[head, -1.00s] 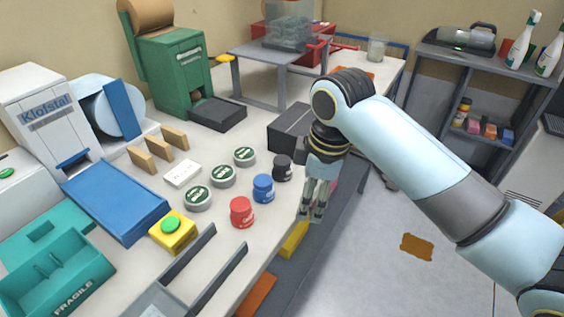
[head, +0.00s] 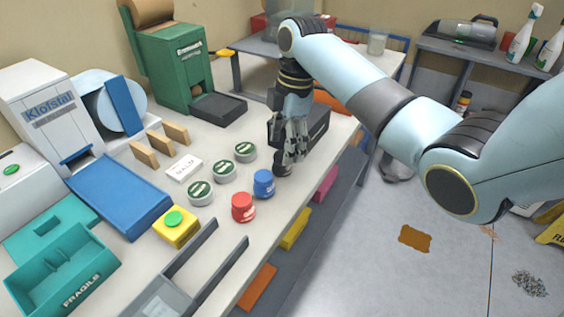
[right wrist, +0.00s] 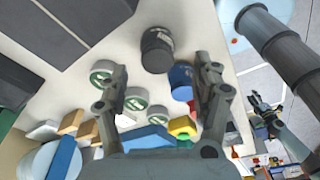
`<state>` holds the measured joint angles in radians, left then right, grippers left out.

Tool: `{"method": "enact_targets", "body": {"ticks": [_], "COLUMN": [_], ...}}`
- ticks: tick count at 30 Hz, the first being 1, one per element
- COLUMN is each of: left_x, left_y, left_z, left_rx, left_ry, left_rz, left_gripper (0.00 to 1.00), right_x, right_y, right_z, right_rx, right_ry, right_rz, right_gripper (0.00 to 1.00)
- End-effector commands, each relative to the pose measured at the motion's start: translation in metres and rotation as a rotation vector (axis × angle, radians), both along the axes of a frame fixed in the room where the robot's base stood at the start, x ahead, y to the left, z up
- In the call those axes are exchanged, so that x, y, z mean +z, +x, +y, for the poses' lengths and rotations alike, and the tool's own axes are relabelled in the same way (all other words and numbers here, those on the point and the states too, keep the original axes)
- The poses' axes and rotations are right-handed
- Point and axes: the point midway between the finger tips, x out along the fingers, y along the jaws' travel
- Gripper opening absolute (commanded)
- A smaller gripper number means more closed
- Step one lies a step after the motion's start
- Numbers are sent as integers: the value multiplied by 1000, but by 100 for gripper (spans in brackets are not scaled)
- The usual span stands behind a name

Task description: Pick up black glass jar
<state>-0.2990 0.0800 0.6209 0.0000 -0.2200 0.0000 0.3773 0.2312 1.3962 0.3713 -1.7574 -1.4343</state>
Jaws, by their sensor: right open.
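The black glass jar (head: 282,168) stands on the white table, at the far right end of the group of jars and tins. My right gripper (head: 294,158) is open, pointing down just above and beside it, and partly covers it in the head view. In the right wrist view the black jar (right wrist: 156,52) appears upright beyond the open fingertips (right wrist: 160,75), roughly centred between them and not gripped. A dark shape at the right of that view looks like my left gripper (right wrist: 264,108), too small to read.
A blue jar (head: 264,184) and a red jar (head: 243,207) stand close to the black one. Green-lidded tins (head: 245,151) lie to its left. A black box (head: 312,128) sits just behind the gripper. The table's front edge is close on the right.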

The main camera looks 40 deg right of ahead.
Motion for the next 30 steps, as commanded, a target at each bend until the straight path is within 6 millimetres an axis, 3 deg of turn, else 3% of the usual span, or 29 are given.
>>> {"method": "enact_targets", "body": {"ticks": [6, 15, 30], "left_x": [4, 4, 4], "left_y": [-1, -2, -2], "left_z": [0, 0, 0], "left_rx": [0, 0, 0], "left_ry": [0, 0, 0], "left_rz": [2, 3, 3], "left_gripper": [40, 40, 40], "right_x": [-33, -40, -39], "right_y": [3, 4, 4], "right_z": [4, 4, 4], "right_rx": [-1, 0, -1], "right_ry": [1, 0, 0], "right_rz": [2, 0, -1], "right_gripper": [66, 66, 4]}}
